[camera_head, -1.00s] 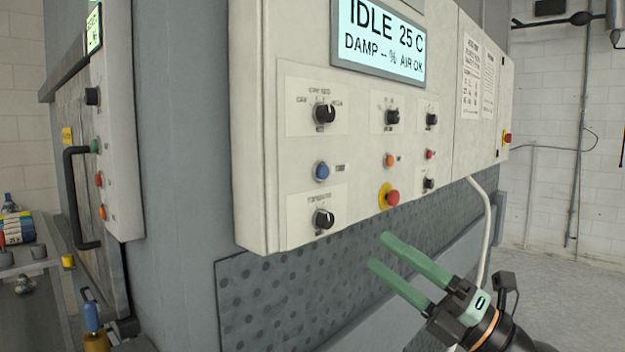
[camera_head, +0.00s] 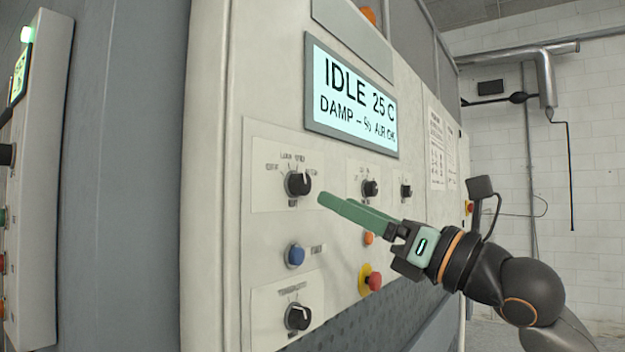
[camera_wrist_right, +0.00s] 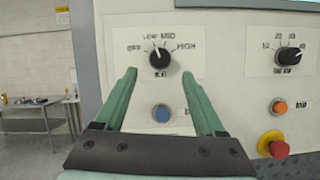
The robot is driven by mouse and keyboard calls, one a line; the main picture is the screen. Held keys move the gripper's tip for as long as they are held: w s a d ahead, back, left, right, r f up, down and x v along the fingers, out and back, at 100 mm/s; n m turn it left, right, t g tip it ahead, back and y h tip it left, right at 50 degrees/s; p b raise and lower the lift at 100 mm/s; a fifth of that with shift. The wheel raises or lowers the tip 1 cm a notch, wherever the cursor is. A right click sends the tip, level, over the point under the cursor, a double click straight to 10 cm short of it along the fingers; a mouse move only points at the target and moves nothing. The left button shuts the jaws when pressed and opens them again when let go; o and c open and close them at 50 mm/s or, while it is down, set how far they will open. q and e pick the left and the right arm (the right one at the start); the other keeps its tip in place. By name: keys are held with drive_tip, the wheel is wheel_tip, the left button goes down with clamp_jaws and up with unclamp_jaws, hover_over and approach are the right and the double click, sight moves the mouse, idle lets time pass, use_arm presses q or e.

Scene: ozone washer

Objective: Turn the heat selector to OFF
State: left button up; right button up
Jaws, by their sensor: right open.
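The heat selector (camera_head: 299,183) is a black round knob with a white pointer line, on the upper left of the control panel. My right gripper (camera_head: 335,201) is open, with green fingers reaching toward the knob from the right in the head view. In the wrist view its fingertips (camera_wrist_right: 159,73) frame the knob left and right, apart from it. My left gripper is not in view.
A blue button (camera_head: 294,255) and another knob (camera_head: 298,317) are below the selector. A red emergency button on yellow (camera_head: 371,280) and smaller knobs (camera_head: 370,188) are to the right. The display (camera_head: 352,103) reads IDLE 25 C. A table (camera_wrist_right: 30,125) stands far left in the wrist view.

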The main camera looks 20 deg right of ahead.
sight(305, 186)
drive_tip(key=p+x, duration=0.1)
drive_tip(key=x, duration=0.4)
drive_tip(key=shift+w+a+r+p, duration=0.2)
drive_tip(key=shift+w+r+p, duration=0.05)
drive_tip(key=shift+w+p, duration=0.1)
drive_tip(key=shift+w+a, duration=0.25)
drive_tip(key=shift+w, duration=0.1)
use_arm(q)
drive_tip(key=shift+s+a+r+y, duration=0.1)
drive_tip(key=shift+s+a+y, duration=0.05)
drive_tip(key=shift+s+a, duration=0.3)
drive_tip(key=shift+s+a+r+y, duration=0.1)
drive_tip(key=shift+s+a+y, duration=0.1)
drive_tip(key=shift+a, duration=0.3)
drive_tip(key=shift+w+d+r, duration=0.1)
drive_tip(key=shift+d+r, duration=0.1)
use_arm(e)
clamp_jaws()
